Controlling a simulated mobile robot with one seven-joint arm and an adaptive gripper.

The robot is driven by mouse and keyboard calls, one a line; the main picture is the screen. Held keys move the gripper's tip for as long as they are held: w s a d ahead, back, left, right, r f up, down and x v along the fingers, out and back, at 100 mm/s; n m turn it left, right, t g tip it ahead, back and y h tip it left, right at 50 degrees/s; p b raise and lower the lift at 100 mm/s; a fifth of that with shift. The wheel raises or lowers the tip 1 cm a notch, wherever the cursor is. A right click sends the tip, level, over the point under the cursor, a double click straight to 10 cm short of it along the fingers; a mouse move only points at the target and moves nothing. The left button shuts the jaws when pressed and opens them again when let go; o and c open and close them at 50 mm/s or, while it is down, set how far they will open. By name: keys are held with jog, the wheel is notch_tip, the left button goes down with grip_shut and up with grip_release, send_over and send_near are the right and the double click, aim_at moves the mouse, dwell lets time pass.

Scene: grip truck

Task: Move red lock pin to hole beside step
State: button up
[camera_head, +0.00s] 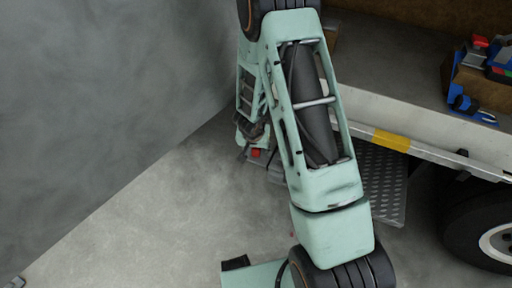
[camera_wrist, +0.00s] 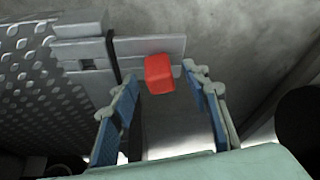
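The red lock pin (camera_wrist: 158,73) shows as a red block on a flat grey bracket (camera_wrist: 128,50). My gripper (camera_wrist: 161,78) is open, with blue-padded fingers apart on either side of the pin's near end. I see gaps between the pin and both fingers. A dark square hole (camera_wrist: 88,64) is in the bracket, left of the pin and beside the textured step (camera_wrist: 42,92). In the head view, the red pin (camera_head: 256,153) is a small patch just below my gripper (camera_head: 250,143), partly hidden by my arm. The step (camera_head: 384,178) is right of my arm.
A truck bed (camera_head: 385,90) with a yellow mark runs along the right. A wheel (camera_head: 485,230) stands at lower right, and a box of tools (camera_head: 485,85) sits on the bed. A grey wall (camera_head: 100,80) is at left, with bare floor (camera_head: 150,210) below it.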

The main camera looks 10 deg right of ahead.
jog(key=v, duration=1.2)
dwell(0.6)
